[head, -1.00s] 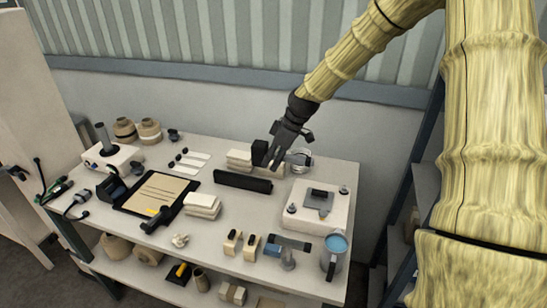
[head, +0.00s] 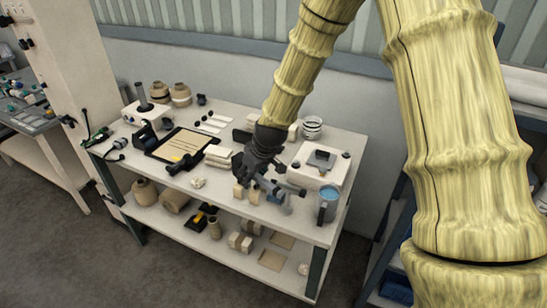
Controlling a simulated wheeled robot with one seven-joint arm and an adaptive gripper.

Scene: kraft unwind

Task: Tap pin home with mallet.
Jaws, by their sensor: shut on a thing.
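My gripper (head: 258,184) is at the front of the table, pointing down, shut on what looks like the mallet (head: 289,191). The mallet's grey bar sticks out to the right of my fingers, and the fingers hide part of it. The white fixture box (head: 318,178) stands to the right of and behind my gripper, with a grey plate and dark block (head: 320,157) on top. I cannot make out the pin for certain at this size.
A mug with blue contents (head: 327,205) stands close to the right, near the front edge. Tan-topped blocks (head: 241,195) stand just in front of my gripper. A ringed jar (head: 312,127) is behind.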

